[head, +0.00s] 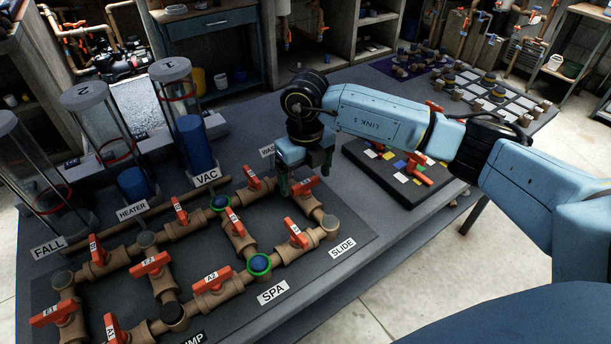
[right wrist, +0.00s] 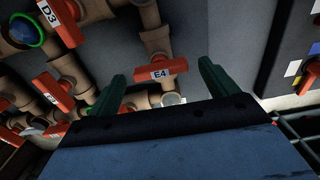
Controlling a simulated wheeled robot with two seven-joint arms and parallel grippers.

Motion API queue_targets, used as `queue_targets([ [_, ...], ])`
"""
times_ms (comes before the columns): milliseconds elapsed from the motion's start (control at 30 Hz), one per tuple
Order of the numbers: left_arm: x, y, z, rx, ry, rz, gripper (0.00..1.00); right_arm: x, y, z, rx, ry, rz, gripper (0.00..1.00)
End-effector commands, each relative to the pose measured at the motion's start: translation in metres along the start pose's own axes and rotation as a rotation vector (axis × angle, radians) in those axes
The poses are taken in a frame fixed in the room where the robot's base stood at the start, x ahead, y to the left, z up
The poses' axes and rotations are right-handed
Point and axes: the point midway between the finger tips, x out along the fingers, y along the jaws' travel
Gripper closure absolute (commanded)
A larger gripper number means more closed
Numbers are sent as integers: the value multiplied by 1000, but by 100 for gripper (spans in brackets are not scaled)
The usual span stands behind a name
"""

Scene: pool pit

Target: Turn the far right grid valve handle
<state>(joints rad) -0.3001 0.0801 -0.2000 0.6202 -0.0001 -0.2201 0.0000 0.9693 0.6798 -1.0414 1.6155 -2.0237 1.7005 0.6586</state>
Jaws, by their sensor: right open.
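The far right grid valve handle is a red-orange bar labelled E4 (right wrist: 161,72) on a brown pipe. In the head view this handle (head: 305,187) lies right by my right gripper (head: 305,180), which points down at it. In the right wrist view the two green fingers of the gripper (right wrist: 161,70) are spread apart, with the E4 handle showing in the gap between them. No contact shows, and the exact distance from fingers to handle cannot be told. A handle labelled D3 (right wrist: 58,12) is at the wrist view's upper left. My left gripper is not in view.
The pipe grid carries several other red handles, such as one (head: 296,232) near the SLIDE label (head: 342,247). Clear cylinders (head: 95,125) stand behind the grid. A dark panel with coloured tiles (head: 396,180) and red handles lies right of the gripper, under my right arm.

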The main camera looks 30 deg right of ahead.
Motion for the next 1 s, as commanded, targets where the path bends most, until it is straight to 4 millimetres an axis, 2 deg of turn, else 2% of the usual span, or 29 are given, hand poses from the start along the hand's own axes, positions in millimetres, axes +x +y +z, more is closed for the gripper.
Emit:
queue_targets([
  [300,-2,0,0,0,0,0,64,-68,-1,1,1,-8,-1,15],
  [500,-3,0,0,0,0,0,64,-106,0,1,0,-6,-1,15],
  [700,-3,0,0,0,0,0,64,-124,0,0,1,-4,-1,15],
  [1000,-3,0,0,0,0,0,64,-127,0,0,1,-2,-1,15],
])
